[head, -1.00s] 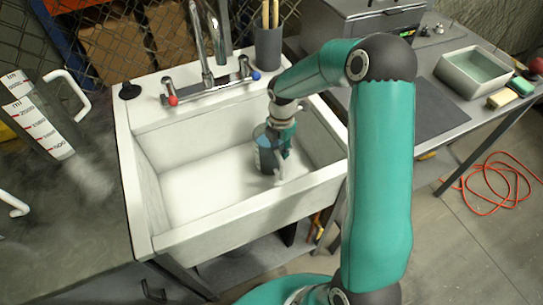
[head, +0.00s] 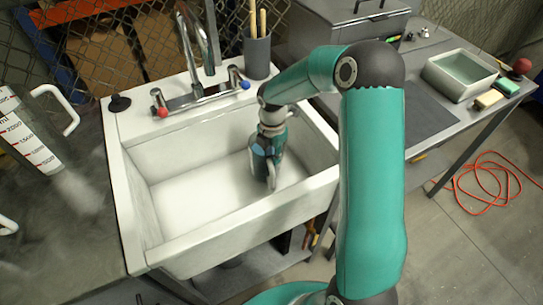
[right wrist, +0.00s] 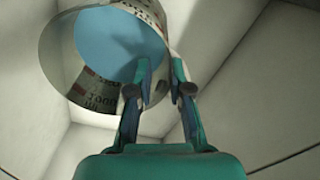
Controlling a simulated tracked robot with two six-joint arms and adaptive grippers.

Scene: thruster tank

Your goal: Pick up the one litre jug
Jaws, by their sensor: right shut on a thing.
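The one litre jug (head: 259,165), a small clear measuring jug with a pale handle, is in the white sink, towards its right side. My right gripper (head: 274,146) reaches down into the sink and is shut on the jug. In the right wrist view the jug (right wrist: 97,92) shows its round mouth, printed marks and a blue inside. The right gripper's fingers (right wrist: 159,78) are at its right side there; the exact contact is partly hidden. I cannot tell whether the jug touches the sink floor. My left gripper is not in view.
The sink (head: 215,234) has raised walls around the jug, with a tap (head: 200,92) at its back. A larger measuring jug (head: 28,135) stands on the left counter. A brush holder (head: 257,55) is behind the sink. The sink's left half is clear.

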